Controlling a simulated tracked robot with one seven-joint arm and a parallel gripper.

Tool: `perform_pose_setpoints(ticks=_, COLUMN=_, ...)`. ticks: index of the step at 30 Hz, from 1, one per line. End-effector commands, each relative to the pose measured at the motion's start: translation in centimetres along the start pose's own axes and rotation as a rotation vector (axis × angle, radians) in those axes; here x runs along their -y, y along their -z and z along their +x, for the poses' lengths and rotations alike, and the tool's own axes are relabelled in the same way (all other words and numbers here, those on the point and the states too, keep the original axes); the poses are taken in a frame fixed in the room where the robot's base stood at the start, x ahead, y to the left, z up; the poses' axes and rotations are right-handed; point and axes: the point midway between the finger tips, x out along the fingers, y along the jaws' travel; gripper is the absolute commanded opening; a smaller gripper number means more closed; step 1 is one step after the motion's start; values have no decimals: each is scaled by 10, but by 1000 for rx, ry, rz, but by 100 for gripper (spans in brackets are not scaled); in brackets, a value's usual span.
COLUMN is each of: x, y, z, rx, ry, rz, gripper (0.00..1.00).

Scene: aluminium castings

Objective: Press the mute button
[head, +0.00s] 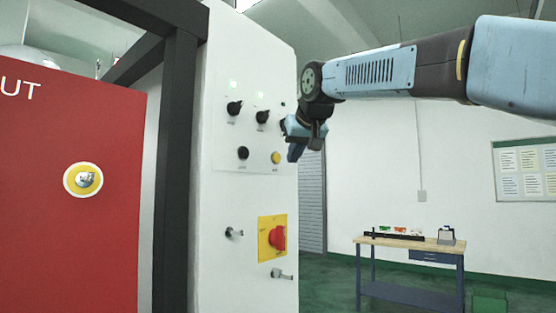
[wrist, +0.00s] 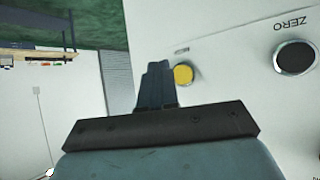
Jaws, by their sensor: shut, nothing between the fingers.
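A small round yellow button (head: 275,157) sits low on the white control panel (head: 224,170), with a tiny label under it that I cannot read. It also shows in the wrist view (wrist: 183,74), just right of my fingertips. My gripper (head: 293,154) is to the right of the yellow button in the head view, with its fingers pointing down and left. In the wrist view my gripper (wrist: 158,68) has its fingers shut together with nothing between them. The fingers appear apart from the button; their exact distance from the panel is unclear.
A black button (head: 243,153) sits left of the yellow one; the wrist view shows a black button (wrist: 294,56) labelled ZERO. Two black knobs (head: 234,107) (head: 262,116) are above. A workbench (head: 410,243) stands behind.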

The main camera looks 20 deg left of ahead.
Motion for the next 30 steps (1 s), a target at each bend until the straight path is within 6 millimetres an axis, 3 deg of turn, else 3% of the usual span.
perform_pose_setpoints(ticks=12, x=-16, y=-16, z=-22, rx=-1, ry=0, rz=0, gripper=0)
perform_pose_setpoints(ticks=30, x=-17, y=-18, z=-24, rx=0, ry=1, rz=0, gripper=0)
